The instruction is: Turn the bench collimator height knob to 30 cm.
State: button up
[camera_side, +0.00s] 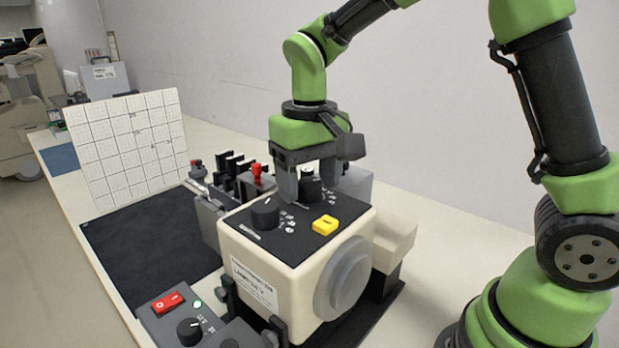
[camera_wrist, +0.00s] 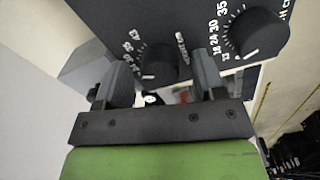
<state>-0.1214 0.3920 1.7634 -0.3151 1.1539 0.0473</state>
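The collimator is a cream box (camera_side: 262,262) with a black top panel carrying two black knobs. The rear knob (camera_side: 310,186) lies between the fingers of my gripper (camera_side: 309,190). In the wrist view that knob (camera_wrist: 160,66) sits between the fingertips of my gripper (camera_wrist: 163,66), with a gap on each side; a white mark shows on its left. The other knob (camera_side: 265,213) stands nearer the camera; in the wrist view it (camera_wrist: 258,36) has a printed scale including 18, 24, 30 and 35, its white mark toward the low end. I cannot read which knob is labelled height.
A yellow block (camera_side: 325,224) sits on the top panel. A control box with a red switch (camera_side: 167,303) and a small knob (camera_side: 190,331) stands in front. Black clamps (camera_side: 232,165) stand behind.

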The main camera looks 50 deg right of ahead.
notch_tip(320, 180, up, 9)
jog(key=shift+r, duration=0.5)
dwell(0.6)
jog(key=t+y, duration=0.1)
jog(key=t, duration=0.2)
send_near(312, 182)
jog(key=s+r, duration=0.3)
jog(key=s, duration=0.2)
jog(key=s+f+m+t+y, duration=0.1)
jog(key=s+f+t, duration=0.2)
jog(key=s, duration=0.4)
jog(key=shift+s+f+t, duration=0.15)
jog(key=shift+s+t, duration=0.2)
jog(key=shift+t, duration=0.25)
